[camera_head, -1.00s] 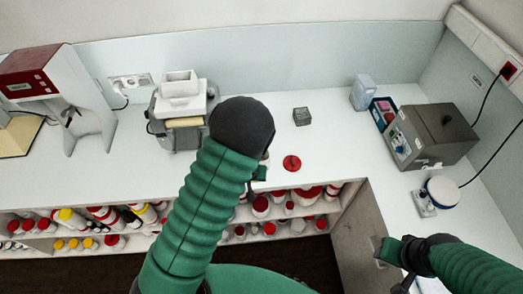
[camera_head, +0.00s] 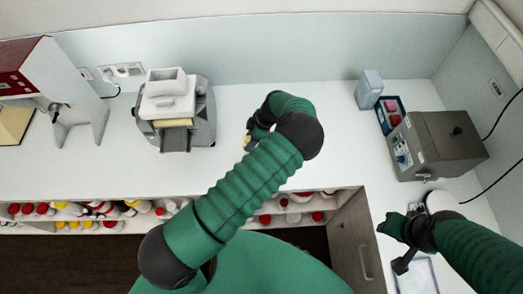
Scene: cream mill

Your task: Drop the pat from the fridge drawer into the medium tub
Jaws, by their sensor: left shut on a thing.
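My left gripper (camera_head: 250,139) is over the middle of the white counter, partly hidden by its own arm. It is shut on a small yellow piece, which looks like the pat (camera_head: 246,142); only a bit of it shows. No medium tub can be made out for sure; the arm covers part of the counter. My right gripper (camera_head: 397,249) is at the lower right, and its jaws are not clear. A pale framed tray or open drawer (camera_head: 416,275) lies just below it; I cannot tell which.
A grey machine with a white hopper (camera_head: 168,100) stands left of my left gripper. A grey box device (camera_head: 440,145), a blue tray (camera_head: 391,113) and a pale canister (camera_head: 369,88) stand at the right. Shelves below hold several bottles (camera_head: 70,208).

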